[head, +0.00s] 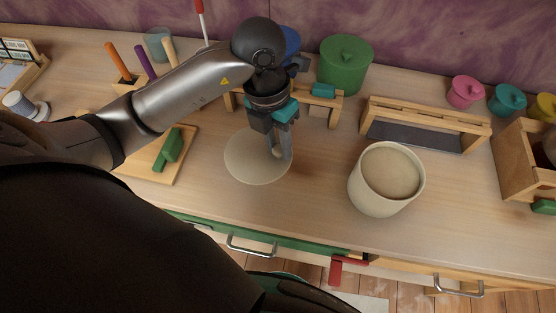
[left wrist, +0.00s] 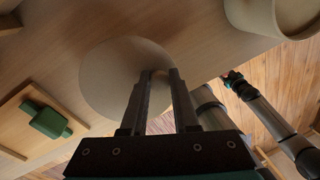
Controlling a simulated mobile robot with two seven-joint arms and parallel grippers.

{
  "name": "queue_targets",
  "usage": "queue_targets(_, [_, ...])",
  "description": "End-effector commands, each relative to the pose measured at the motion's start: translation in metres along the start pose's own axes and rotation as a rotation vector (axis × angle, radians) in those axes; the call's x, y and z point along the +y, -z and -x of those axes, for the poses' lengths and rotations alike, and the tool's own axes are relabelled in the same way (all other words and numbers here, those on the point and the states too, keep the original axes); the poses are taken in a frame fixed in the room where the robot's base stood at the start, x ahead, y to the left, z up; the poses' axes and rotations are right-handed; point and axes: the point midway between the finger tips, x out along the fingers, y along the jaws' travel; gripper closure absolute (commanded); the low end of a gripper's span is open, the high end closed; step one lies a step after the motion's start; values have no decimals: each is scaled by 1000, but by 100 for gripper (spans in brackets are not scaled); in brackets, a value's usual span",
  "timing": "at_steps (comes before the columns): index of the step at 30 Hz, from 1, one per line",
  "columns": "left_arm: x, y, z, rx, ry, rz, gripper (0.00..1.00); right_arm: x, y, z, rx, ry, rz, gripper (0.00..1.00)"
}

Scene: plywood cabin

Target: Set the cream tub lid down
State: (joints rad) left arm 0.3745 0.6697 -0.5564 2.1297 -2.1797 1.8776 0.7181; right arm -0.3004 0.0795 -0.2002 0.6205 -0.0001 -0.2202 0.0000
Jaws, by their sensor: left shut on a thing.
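The cream tub lid (head: 247,160) is a flat round disc above or on the counter left of the tub; I cannot tell whether it touches the wood. My left gripper (head: 279,156) points down over it, shut on its small knob. In the left wrist view the lid (left wrist: 108,80) spreads out beyond my fingertips (left wrist: 160,74). The cream tub (head: 378,202) stands upright and open to the right, and its side shows in the left wrist view (left wrist: 250,14). Part of my right arm, with what looks like its gripper (left wrist: 234,80), shows small and dark in the left wrist view.
A wooden board (head: 184,172) with a green block (head: 172,147) lies left of the lid. Behind are a wooden rack (head: 335,105), a green pot (head: 344,66) and a wooden frame (head: 425,113). Bare counter lies between lid and tub.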

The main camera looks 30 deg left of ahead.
Motion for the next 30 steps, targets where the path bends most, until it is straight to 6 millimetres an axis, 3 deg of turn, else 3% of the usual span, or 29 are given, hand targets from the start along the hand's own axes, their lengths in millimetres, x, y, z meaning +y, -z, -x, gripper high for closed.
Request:
queue_targets(3, [3,0,-19,2,1,0,100,0,-1,-4,-1,-1,0,50])
queue_targets(10, [5,0,-35,1,1,0,100,0,-1,-6,-1,-1,0,50])
queue_targets(16, [9,0,-65,2,1,0,100,0,-2,-12,-2,-1,0,50])
queue_targets(28, [11,0,-71,-1,0,-2,100,0,-2,-15,-1,-1,0,50])
queue_targets(29, [11,0,-71,0,0,-2,69,0,-2,-15,-1,-1,0,50])
queue_targets(30, [10,0,-70,0,0,-2,65,0,-2,-14,-1,-1,0,50])
